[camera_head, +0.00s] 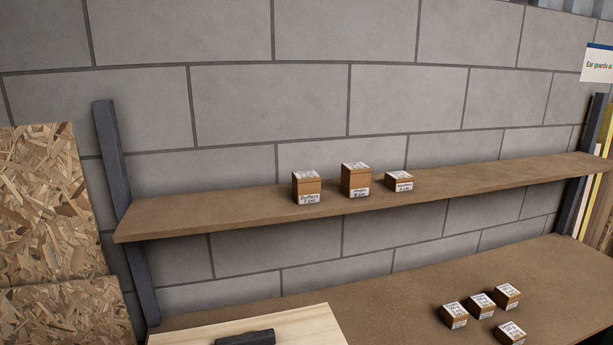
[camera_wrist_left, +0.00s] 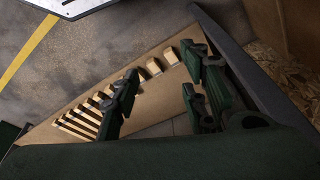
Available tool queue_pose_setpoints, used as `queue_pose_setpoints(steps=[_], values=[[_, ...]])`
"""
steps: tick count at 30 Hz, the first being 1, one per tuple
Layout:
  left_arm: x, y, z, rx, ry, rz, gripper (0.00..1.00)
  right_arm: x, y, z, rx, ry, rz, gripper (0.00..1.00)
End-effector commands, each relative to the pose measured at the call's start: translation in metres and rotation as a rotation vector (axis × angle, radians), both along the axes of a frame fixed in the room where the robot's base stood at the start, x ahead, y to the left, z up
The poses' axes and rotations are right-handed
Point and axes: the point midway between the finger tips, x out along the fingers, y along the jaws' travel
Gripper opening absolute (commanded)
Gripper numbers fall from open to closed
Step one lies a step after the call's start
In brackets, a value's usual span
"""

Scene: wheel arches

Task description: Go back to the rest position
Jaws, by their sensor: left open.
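My left gripper (camera_wrist_left: 157,88) shows in the left wrist view. Its dark green and black fingers stand apart, with nothing held between them. Beyond the fingers is a brown board or shelf with a row of pale wooden pieces (camera_wrist_left: 153,66), and I see no contact with them. Neither gripper shows in the head view, and my right gripper is in neither view.
Three small labelled boxes (camera_head: 355,180) stand on a brown wall shelf (camera_head: 230,205). Several more boxes (camera_head: 481,305) sit on the lower brown surface (camera_head: 385,297). A dark bar (camera_head: 245,338) lies on a pale wooden board (camera_head: 300,325). Chipboard panels (camera_head: 40,210) stand at the left.

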Motion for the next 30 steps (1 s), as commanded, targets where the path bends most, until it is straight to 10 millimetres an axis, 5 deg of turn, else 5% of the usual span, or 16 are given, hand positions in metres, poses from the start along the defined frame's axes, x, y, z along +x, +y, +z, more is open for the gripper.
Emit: queue_pose_setpoints(steps=[1, 6, 15, 21, 30], values=[[-0.009, 0.001, -0.028, 0.003, 0.018, -0.002, 0.4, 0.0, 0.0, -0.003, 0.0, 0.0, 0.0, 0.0], [-0.042, 0.006, -0.102, 0.006, 0.051, -0.009, 0.4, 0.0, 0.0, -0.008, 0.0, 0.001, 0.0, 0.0], [-0.128, 0.02, -0.2, 0.014, 0.106, -0.021, 0.4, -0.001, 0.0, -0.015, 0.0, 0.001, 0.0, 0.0], [-0.175, 0.03, -0.228, 0.018, 0.128, -0.028, 0.4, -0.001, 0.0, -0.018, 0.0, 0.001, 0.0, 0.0], [-0.189, 0.033, -0.234, 0.02, 0.132, -0.031, 0.4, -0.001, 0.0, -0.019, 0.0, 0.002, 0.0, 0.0]])
